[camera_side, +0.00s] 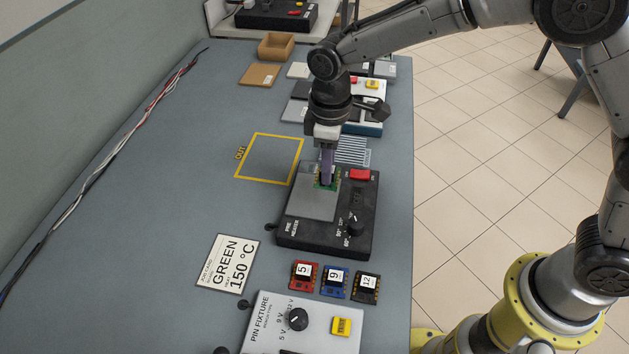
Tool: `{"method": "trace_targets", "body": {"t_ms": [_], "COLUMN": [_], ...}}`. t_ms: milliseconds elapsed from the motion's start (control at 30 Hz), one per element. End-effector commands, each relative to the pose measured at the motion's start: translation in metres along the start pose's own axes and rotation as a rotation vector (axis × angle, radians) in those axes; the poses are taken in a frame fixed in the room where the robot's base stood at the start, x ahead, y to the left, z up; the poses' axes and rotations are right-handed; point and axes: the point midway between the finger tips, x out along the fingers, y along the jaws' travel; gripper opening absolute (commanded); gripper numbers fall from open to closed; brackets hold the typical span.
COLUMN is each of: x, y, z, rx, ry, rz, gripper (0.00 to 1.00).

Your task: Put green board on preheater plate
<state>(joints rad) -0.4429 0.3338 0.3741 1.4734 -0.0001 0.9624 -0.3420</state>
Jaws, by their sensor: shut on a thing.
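The preheater (283,241) is a black box with a grey plate (312,207) on its left part, a red switch (359,174) and a black dial (355,224). My gripper (326,183) points down over the back part of the plate. It is shut on the green board (334,187), which is small and mostly hidden by the fingers. The board is at or just above the plate; I cannot tell whether it touches.
A card (228,263) reads GREEN 150 °C. Red (304,275), blue (335,282) and black (366,287) boards lie in front of the preheater, behind the pin fixture (300,325). The yellow OUT square (249,133) is empty. Cables run along the left.

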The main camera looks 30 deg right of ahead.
Motion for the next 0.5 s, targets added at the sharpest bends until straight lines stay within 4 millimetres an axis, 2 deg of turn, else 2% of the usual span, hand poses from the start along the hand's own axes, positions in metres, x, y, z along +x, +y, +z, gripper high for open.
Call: {"method": "trace_targets", "body": {"t_ms": [100,200,367,500], "x": [0.018,0.025,0.032,0.048], "y": [0.005,0.007,0.009,0.01], "z": [-0.014,-0.021,-0.026,-0.028], "rx": [0.0,0.0,0.0,0.0], "ry": [0.0,0.002,0.001,-0.001], "rz": [0.0,0.001,0.0,0.0], "gripper": [0.0,0.0,0.0,0.0]}}
